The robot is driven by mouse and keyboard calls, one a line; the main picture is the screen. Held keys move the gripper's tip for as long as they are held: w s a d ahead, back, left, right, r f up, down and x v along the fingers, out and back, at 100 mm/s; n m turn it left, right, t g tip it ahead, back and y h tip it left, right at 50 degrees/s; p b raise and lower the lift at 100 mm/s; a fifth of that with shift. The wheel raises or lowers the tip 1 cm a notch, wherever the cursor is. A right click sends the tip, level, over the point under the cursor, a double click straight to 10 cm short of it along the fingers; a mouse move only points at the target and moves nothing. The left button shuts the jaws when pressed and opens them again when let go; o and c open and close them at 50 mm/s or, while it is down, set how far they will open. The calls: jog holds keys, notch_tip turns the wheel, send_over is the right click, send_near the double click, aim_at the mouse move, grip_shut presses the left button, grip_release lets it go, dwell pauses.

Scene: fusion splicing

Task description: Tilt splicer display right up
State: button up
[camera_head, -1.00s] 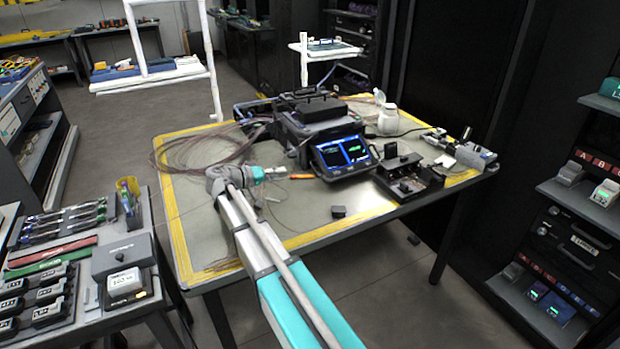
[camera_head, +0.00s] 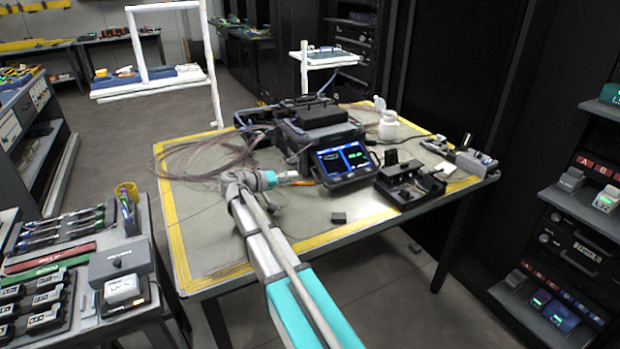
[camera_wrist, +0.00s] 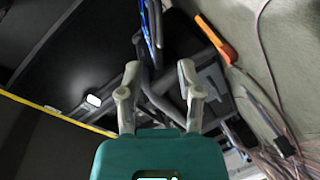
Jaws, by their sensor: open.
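The fusion splicer (camera_head: 318,135) is a dark box on the yellow-edged table. Its display (camera_head: 346,162) is lit blue and leans back at its front. My gripper (camera_head: 292,178) is just left of the display's lower left corner, apart from it as far as I can tell. In the wrist view my gripper (camera_wrist: 159,78) is open, with nothing between its two fingers. The display (camera_wrist: 151,22) shows there nearly edge-on, beyond the fingertips. The head view does not clearly show the gap between fingers and display.
An orange-handled tool (camera_wrist: 219,38) lies beside the gripper. A black tray-like device (camera_head: 408,185) stands right of the display, and a white bottle (camera_head: 388,125) behind it. Loose fibre coils (camera_head: 205,158) lie left of the splicer.

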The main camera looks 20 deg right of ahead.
aim_at(314, 174)
jog(key=b+x, duration=0.1)
jog(key=x, duration=0.8)
jog(key=shift+d+f+b, duration=0.1)
jog(key=shift+d+b, duration=0.05)
jog(key=shift+b, duration=0.2)
grip_shut()
